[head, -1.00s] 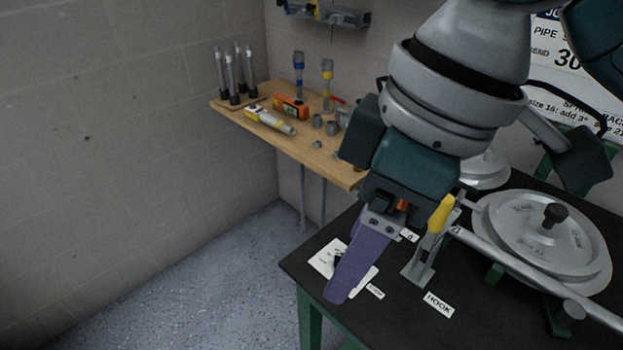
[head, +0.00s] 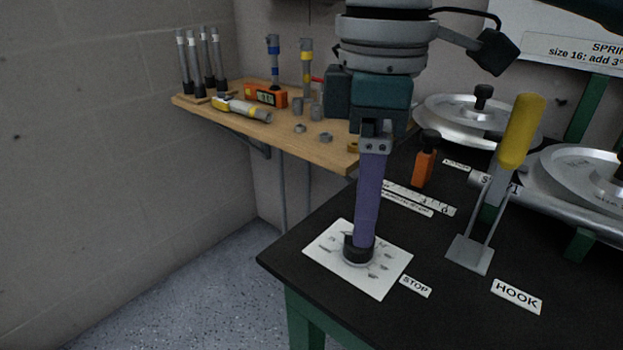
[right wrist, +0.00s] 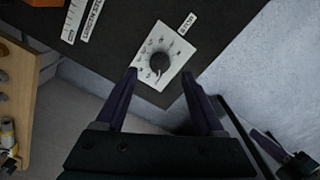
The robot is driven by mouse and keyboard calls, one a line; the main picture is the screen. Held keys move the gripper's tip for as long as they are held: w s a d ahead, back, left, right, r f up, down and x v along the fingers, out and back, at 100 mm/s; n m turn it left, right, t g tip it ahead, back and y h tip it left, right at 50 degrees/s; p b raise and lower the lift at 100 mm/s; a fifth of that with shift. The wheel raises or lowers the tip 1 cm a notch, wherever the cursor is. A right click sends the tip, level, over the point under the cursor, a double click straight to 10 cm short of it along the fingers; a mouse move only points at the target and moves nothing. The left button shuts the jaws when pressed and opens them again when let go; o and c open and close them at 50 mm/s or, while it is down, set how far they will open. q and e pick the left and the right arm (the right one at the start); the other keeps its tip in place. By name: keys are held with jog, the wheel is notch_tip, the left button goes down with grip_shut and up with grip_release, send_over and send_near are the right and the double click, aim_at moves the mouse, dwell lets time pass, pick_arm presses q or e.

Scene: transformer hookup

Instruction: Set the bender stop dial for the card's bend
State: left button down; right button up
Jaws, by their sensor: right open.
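The stop dial is a black round knob (head: 357,254) on a white plate (head: 330,268) with printed marks, beside a STOP label (head: 416,286) at the table's near left corner. My right gripper (head: 364,242) points down over the dial, its purple fingers overlapping edge-on in the head view. In the right wrist view the gripper (right wrist: 160,77) is open and empty, with the knob (right wrist: 159,62) in line with the gap between the fingertips. Contact cannot be told. The dial's setting is too small to read.
A yellow-handled hook lever (head: 520,132) stands right of the dial by a HOOK label (head: 517,296). Bender wheels (head: 575,170), an orange bottle-like object (head: 424,165) and a ruler strip (head: 420,198) lie behind. A wooden shelf (head: 330,152) holds pipes and tools.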

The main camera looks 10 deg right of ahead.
aim_at(354, 254)
jog(key=shift+f+b, duration=0.3)
jog(key=shift+f, duration=1.7)
grip_shut()
